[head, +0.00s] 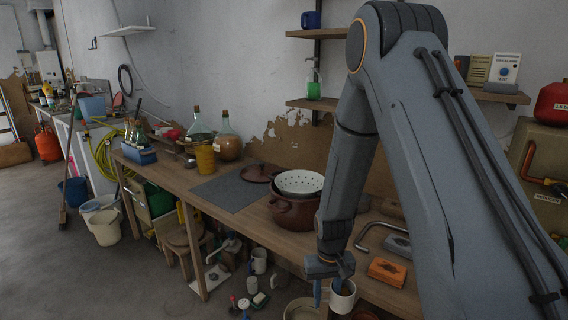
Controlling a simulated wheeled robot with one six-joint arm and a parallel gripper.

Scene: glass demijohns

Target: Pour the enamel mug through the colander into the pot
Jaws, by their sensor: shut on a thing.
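The white enamel mug (342,301) is in my gripper (331,279), low in the head view at the front edge of the bench. It looks roughly upright, with something dark inside its rim. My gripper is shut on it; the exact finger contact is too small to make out. The white colander (299,181) with dark holes sits in the mouth of the brown pot (291,213) on the bench. They stand behind and to the left of my gripper. My arm hides the bench just right of the pot.
A brown lid (262,173) lies left of the pot, beside a bare grey mat (229,193). Glass demijohns (228,143) and a yellow container (205,159) stand farther left. An orange block (387,272) and a bent metal pipe (378,232) lie right of my gripper.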

